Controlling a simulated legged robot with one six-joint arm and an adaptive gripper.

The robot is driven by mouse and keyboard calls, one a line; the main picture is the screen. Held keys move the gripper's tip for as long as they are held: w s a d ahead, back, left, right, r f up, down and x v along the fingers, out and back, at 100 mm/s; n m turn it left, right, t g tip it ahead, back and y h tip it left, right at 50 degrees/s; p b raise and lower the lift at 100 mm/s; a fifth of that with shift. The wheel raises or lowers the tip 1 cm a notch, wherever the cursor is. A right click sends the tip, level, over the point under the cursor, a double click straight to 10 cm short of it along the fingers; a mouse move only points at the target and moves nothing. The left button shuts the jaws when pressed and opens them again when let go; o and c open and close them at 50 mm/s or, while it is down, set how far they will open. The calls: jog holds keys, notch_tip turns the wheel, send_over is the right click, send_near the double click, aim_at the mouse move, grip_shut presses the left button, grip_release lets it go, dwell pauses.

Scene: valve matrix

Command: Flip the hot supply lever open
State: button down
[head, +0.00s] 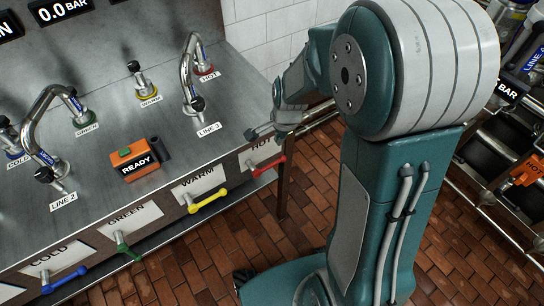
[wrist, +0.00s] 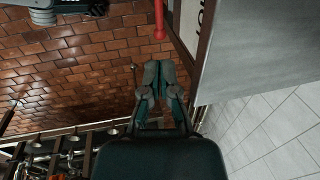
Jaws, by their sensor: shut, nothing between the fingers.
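The hot supply lever is a red bar handle (head: 268,166) below the HOT label (head: 262,149) on the front of the steel counter. It points out to the right in the head view. In the wrist view the red lever (wrist: 159,20) shows at the top, just beyond my fingertips and apart from them. My gripper (head: 280,132) is above the lever, at the counter's right front corner. In the wrist view my gripper (wrist: 158,68) has its fingers together with nothing between them. It partly covers the HOT label's surroundings in the head view.
Yellow WARM (head: 208,201), green GREEN (head: 127,247) and blue COLD (head: 63,280) levers line the same front to the left. On the counter (head: 185,120) stand curved pipes and an orange READY box (head: 135,158). Brick floor (head: 220,245) lies open below. Racks stand at right.

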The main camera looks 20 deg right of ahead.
aim_at(273, 163)
jog(key=shift+d+f, duration=0.1)
jog(key=shift+f, duration=0.05)
jog(key=shift+f, duration=0.1)
jog(key=w+f, duration=0.1)
jog(key=f, duration=0.8)
jog(key=w+a+f, duration=0.1)
jog(key=f, duration=0.3)
jog(key=shift+w+f, duration=0.25)
jog(key=shift+w, duration=0.1)
